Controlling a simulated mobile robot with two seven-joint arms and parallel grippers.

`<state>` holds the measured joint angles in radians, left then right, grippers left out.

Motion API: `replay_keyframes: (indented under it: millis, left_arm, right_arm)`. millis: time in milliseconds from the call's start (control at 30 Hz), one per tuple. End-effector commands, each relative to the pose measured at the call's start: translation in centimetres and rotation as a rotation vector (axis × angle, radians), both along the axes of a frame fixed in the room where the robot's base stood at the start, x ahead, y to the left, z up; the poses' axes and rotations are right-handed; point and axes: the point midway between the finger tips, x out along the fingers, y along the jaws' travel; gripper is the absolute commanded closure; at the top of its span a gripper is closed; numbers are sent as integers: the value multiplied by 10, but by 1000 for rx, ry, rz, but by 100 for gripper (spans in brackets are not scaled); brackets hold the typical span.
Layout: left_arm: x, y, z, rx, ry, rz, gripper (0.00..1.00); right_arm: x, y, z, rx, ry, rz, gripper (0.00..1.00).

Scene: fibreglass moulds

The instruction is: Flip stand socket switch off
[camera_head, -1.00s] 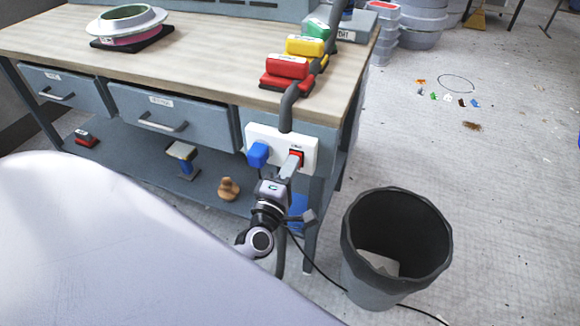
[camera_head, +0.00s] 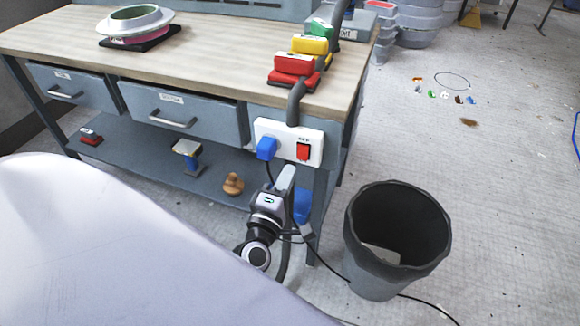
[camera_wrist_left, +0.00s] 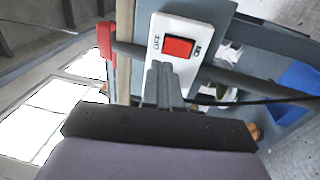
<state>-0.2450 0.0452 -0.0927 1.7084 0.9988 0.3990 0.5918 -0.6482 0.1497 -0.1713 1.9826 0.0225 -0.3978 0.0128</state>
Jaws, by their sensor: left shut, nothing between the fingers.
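The white stand socket (camera_head: 286,132) is fixed to the front of the workbench leg. Its red rocker switch (camera_head: 303,151) is at its right end, with a blue plug (camera_head: 266,148) to its left. In the left wrist view the red switch (camera_wrist_left: 179,47) sits in the white plate between the labels OFF and ON; which side is pressed I cannot tell. My left gripper (camera_head: 288,170) is shut and empty, just below and left of the switch. Its fingertips (camera_wrist_left: 160,66) show beside the switch, seemingly apart from it. My right gripper is not in view.
A dark bin (camera_head: 398,240) stands on the floor right of the bench. The bench top (camera_head: 215,55) holds red, yellow and green blocks. A grey pipe (camera_head: 294,103) runs down to the socket. A black cable lies near the bin. The floor at right is mostly open.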

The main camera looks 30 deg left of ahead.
Motion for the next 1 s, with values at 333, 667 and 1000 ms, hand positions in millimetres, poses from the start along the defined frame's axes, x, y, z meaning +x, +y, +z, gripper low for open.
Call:
replay_keyframes:
  millis: [333, 667, 1000]
  left_arm:
    - [-55, -13, 6, -1, 2, -1, 100]
    - [-68, -16, 9, 0, -1, -1, 100]
    - [-68, -16, 9, 0, 0, -1, 100]
  right_arm:
    - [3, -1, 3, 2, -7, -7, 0]
    - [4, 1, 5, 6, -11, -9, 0]
    - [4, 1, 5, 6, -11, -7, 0]
